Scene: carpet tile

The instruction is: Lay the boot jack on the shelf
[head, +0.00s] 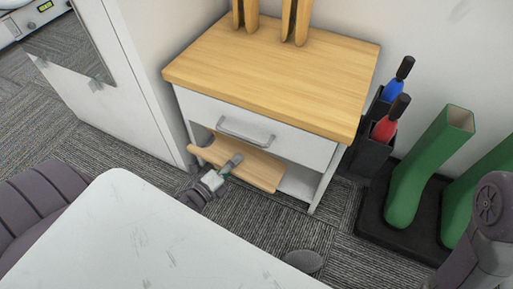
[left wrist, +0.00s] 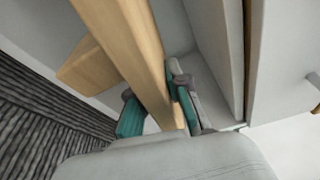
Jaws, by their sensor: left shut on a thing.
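The boot jack (head: 262,172) is a pale wooden board. In the head view it is held roughly level in front of the open lower compartment of a white cabinet, under the drawer. The shelf (head: 299,184) is that compartment's white floor, partly hidden behind the board. My left gripper (head: 231,164) is shut on the boot jack at its front middle. In the left wrist view the board (left wrist: 128,40) passes between the teal-padded fingers (left wrist: 157,112). I cannot tell whether its far edge is inside the compartment. My right gripper is out of view.
The drawer (head: 245,125) with its bar handle is right above the board. Wooden pieces (head: 295,22) stand on the cabinet's wooden top (head: 270,75). To the right are a dark brush holder (head: 369,158) and green boots (head: 425,165) on a black tray (head: 385,243).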

